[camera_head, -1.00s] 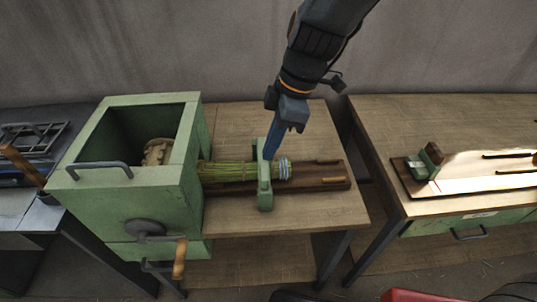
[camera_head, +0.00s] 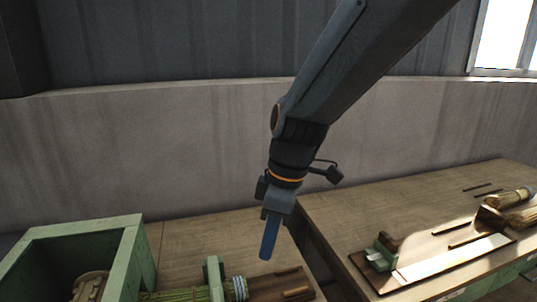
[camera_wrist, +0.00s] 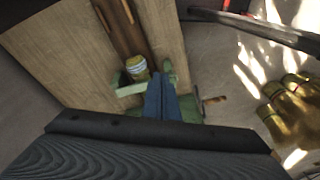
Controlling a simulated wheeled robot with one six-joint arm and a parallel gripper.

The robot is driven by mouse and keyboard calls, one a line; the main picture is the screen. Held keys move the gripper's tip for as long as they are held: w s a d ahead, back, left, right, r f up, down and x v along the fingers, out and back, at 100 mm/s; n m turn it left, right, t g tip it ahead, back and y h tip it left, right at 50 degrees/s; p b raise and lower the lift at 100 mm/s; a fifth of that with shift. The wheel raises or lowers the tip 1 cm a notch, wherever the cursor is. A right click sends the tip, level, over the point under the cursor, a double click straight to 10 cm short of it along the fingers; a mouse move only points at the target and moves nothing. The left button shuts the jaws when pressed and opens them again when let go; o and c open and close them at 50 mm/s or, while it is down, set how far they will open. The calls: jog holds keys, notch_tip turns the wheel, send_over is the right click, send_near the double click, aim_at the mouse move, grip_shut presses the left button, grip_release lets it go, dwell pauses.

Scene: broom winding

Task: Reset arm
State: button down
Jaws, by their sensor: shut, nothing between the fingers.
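My gripper (camera_head: 268,240) points down with its blue fingers shut and empty. It hangs above the winding bench, to the right of the green clamp bracket (camera_head: 214,280). A bundle of green broom straw (camera_head: 180,295) runs from the green box machine (camera_head: 138,250) through the bracket, with a pale banded end (camera_head: 240,288) sticking out. In the wrist view the shut blue fingers (camera_wrist: 160,95) point toward the bench, and the banded end (camera_wrist: 136,68) shows beside the green bracket (camera_wrist: 130,90). The lower part of the machine is out of the head view.
A second wooden table (camera_head: 340,215) stands at the right with a green block (camera_head: 382,252), a pale strip (camera_head: 450,258) and a broom bundle (camera_head: 515,200). A concrete wall (camera_head: 130,150) stands behind. Free air surrounds my gripper.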

jog(key=s+d+f+m+t+h, duration=0.1)
jog(key=d+f+m, duration=0.3)
jog(key=d+m, duration=0.4)
jog(key=s+d+f+m+h, duration=0.1)
jog(key=d+f+m, duration=0.3)
jog(key=d+m, duration=0.4)
jog(key=d, duration=0.4)
jog(key=shift+s+d+f+t, duration=0.2)
jog(key=shift+d+f+t, duration=0.1)
jog(key=shift+t, duration=0.1)
